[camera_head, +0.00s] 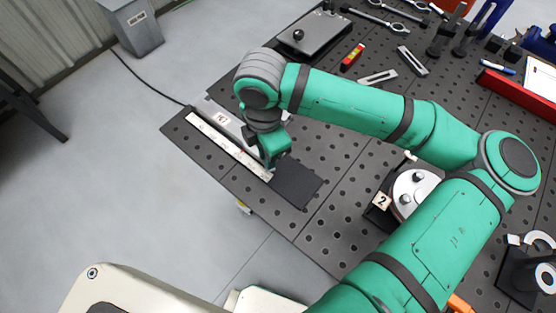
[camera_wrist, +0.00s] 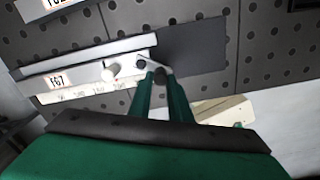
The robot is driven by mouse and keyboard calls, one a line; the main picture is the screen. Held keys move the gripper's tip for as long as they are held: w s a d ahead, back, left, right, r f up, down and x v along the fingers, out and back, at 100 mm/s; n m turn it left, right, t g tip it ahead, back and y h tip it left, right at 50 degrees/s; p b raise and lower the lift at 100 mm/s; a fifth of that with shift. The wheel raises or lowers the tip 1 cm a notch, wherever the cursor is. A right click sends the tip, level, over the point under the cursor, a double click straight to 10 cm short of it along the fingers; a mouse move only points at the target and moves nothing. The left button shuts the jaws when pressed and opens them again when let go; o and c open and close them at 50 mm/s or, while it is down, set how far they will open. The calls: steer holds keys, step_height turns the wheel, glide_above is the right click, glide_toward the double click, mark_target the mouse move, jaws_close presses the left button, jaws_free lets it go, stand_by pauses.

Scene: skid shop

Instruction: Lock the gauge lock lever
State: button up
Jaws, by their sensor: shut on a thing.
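The gauge (camera_wrist: 75,73) is a long pale bar with a printed scale strip and a tag that seems to read FG7. It lies along the bench edge and also shows in the head view (camera_head: 228,147). A white round knob (camera_wrist: 110,71) stands on it. Right of the knob is a dark pivot with the short grey lock lever (camera_wrist: 151,63) pointing right. My gripper (camera_wrist: 161,76) is shut on the lever, its fingertips partly hiding it. In the head view my gripper (camera_head: 268,160) is at the gauge's right end, and the lever is hidden.
A dark flat plate (camera_head: 296,183) lies right of the gauge on the perforated bench (camera_head: 340,150). A round fixture (camera_head: 413,188) with a tag 2 stands farther right, near my arm. Loose tools and a red-yellow level (camera_head: 352,57) lie at the back. Floor is open at left.

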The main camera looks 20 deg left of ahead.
steer(key=shift+o, duration=0.2)
steer(key=shift+a, duration=0.3)
steer(key=shift+o, duration=0.3)
steer(key=shift+w+a, duration=0.1)
